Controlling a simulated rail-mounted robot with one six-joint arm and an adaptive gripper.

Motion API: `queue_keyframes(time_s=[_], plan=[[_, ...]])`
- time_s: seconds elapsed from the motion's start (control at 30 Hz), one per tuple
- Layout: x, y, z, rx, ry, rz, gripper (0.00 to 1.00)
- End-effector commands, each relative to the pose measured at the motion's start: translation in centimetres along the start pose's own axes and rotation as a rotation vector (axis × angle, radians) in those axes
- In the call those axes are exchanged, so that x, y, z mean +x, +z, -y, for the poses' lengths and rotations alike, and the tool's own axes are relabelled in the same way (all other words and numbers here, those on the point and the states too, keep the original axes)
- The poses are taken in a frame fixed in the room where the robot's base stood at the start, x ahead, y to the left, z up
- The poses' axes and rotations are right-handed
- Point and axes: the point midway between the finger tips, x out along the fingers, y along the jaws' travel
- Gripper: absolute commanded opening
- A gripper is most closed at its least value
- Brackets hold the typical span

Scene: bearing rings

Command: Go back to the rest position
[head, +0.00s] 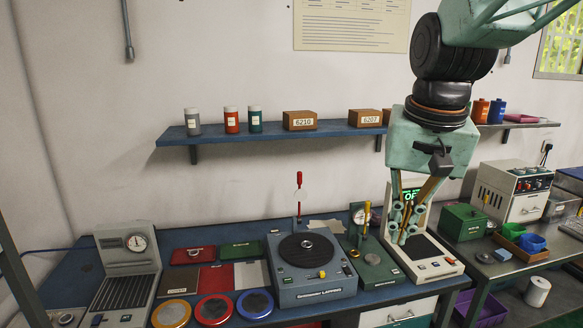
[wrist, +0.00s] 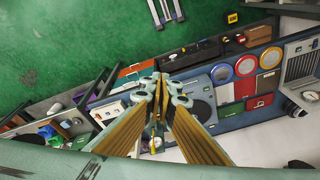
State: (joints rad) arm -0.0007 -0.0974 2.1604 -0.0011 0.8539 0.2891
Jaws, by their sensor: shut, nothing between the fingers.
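My gripper (head: 400,238) hangs from the arm in the right half of the head view, fingers pointing down. Its green-and-brass fingers are together with nothing between them. In the head view it overlaps the white device with a green display (head: 434,259) on the blue bench (head: 310,312). In the wrist view the closed fingertips (wrist: 162,84) sit at the centre, with the bench and green floor behind them. I cannot tell its exact height above the bench. No bearing ring is clearly seen in the fingers.
The grey lapping machine (head: 318,288), a green block with upright tools (head: 373,268), and a left gauge stand (head: 128,272) occupy the bench. A wall shelf (head: 270,134) holds bottles and boxes behind the arm.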

Motion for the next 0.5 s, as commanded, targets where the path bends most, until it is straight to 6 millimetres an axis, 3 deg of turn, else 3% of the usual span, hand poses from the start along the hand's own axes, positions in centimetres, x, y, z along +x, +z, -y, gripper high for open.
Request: queue_keyframes(time_s=[0.5], plan=[[-2.4,8.4,-2.5,-0.1,-0.01,-0.043,0.0]])
